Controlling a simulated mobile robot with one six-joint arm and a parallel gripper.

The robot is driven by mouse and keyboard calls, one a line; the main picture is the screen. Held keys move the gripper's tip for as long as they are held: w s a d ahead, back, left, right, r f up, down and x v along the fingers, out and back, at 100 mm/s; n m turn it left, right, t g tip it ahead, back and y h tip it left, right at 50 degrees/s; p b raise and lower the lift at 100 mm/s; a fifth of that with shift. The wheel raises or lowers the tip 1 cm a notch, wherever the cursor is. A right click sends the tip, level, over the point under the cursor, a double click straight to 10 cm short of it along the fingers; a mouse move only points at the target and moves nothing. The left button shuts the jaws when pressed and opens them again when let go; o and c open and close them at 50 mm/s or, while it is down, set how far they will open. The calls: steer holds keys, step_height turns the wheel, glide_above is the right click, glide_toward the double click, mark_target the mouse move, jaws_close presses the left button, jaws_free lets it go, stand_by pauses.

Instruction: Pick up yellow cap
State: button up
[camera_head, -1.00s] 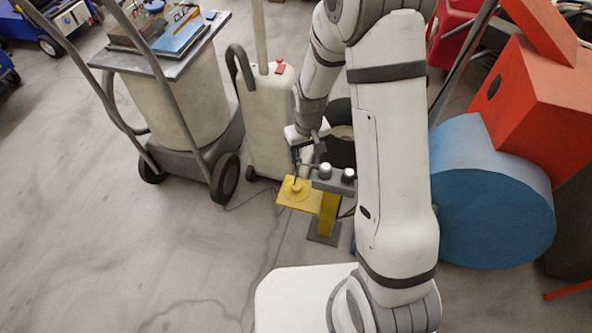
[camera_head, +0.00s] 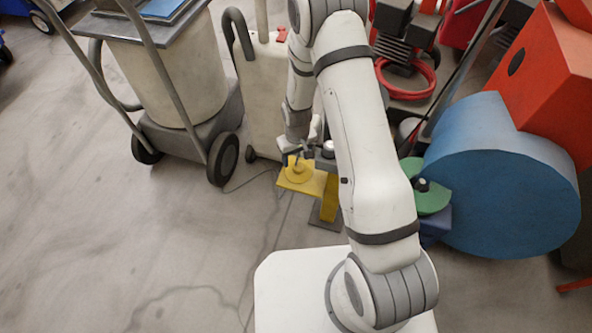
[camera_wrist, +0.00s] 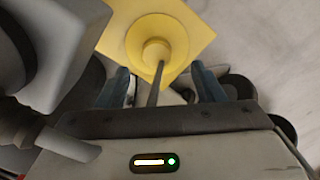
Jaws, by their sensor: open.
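The yellow cap (camera_head: 298,173) is a round disc with a raised round knob, on a square yellow plate (camera_head: 288,184). In the wrist view the cap (camera_wrist: 157,48) sits at the upper middle, its knob facing me. My gripper (camera_head: 297,157) is just above the cap in the head view. In the wrist view its two blue-grey fingers (camera_wrist: 164,80) are spread apart, below the knob in the picture. A thin dark rod (camera_wrist: 157,85) stands between them and ends in front of the knob. I cannot tell whether anything touches the cap.
A green disc (camera_head: 428,198) and blue drum (camera_head: 510,180) lie right. The floor at front left is clear.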

mark_target(298, 165)
steer(key=f+b, duration=0.1)
steer(key=f, duration=0.1)
steer(key=f+b, duration=0.1)
steer(key=f, duration=0.1)
steer(key=shift+w+d+f, duration=0.1)
steer(key=shift+d+f, duration=0.1)
steer(key=shift+f, duration=0.2)
steer(key=shift+c, duration=0.2)
steer(key=c, duration=1)
